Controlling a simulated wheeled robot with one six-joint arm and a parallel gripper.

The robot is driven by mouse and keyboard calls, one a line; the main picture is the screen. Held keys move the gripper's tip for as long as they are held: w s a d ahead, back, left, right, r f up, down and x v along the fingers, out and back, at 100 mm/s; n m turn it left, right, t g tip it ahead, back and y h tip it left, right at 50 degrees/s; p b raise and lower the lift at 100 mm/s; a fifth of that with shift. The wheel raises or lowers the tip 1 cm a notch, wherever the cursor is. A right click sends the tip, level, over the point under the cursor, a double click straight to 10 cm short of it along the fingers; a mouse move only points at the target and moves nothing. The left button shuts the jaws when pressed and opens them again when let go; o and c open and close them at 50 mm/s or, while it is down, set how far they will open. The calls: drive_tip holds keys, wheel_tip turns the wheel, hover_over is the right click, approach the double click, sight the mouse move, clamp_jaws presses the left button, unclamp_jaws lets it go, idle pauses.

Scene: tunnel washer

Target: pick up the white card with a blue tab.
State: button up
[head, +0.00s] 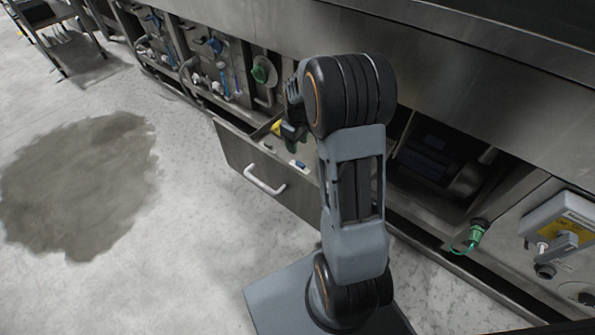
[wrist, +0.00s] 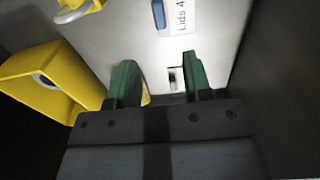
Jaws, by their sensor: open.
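The white card with a blue tab (wrist: 180,18) lies flat on the pale drawer floor at the top of the wrist view, printed "Lids 4". A small pale piece with a dark slot (wrist: 175,77) shows between the fingers.
A yellow angled piece with a hole (wrist: 45,82) stands left of my gripper, with a yellow ring (wrist: 78,11) beyond it. Dark drawer walls close in on the right. The drawer front with its white handle (head: 265,181) stands out from the steel machine (head: 440,85).

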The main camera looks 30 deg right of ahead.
sight(297, 161)
drive_tip(key=shift+s+f+b, duration=0.15)
drive_tip(key=shift+f+b, duration=1.6)
drive_tip(key=shift+f, duration=2.4)
drive_tip(key=shift+r, duration=0.1)
clamp_jaws()
